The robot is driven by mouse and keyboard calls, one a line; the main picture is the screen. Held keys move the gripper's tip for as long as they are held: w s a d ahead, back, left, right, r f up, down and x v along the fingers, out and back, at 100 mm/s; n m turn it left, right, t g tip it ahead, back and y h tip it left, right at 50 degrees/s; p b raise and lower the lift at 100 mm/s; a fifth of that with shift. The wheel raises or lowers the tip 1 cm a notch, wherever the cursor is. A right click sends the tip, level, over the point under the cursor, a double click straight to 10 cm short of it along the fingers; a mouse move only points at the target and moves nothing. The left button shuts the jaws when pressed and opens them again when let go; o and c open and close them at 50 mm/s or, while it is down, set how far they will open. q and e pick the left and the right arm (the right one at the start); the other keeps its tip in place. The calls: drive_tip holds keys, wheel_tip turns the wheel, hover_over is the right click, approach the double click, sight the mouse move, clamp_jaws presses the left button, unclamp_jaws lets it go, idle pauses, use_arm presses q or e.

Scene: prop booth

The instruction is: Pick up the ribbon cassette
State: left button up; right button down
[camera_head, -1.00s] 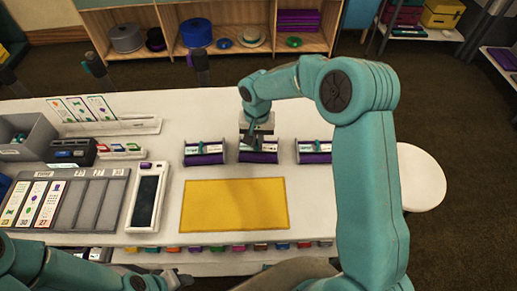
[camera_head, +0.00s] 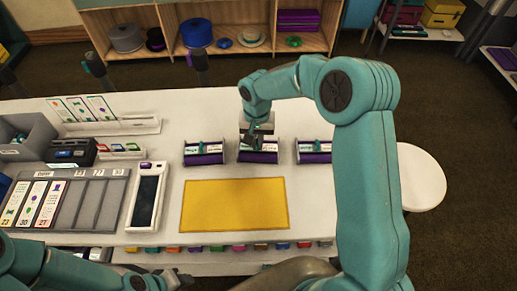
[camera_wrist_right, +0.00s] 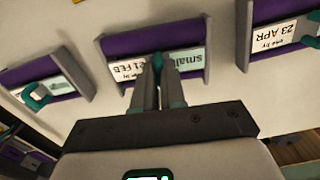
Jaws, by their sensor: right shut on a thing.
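Three similar cassettes with purple rolls, white labels and teal parts stand in a row on the white table: left (camera_head: 204,158), middle (camera_head: 258,157) and right (camera_head: 314,157). My right gripper (camera_head: 256,141) reaches down onto the middle cassette. In the right wrist view its fingers (camera_wrist_right: 158,62) are closed together at the middle of that cassette (camera_wrist_right: 120,48), over the label reading "small" and "21 FEB". The fingertips partly cover the label. The cassette appears to rest on the table. My left gripper (camera_head: 180,281) is low at the bottom left, apart from the cassettes; its jaws are too small to read.
A yellow mat (camera_head: 235,204) lies in front of the cassettes. A dark-screened device (camera_head: 148,197), a grey card tray (camera_head: 98,202) and a grey bin (camera_head: 36,134) are to the left. A round white surface (camera_head: 420,178) stands at right. The tabletop behind the cassettes is clear.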

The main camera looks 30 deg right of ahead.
drive_tip(key=shift+r, duration=0.1)
idle(0.6)
wheel_tip(320, 180, up, 20)
drive_tip(key=b, duration=0.1)
idle(0.4)
drive_tip(key=shift+a, duration=0.15)
idle(0.4)
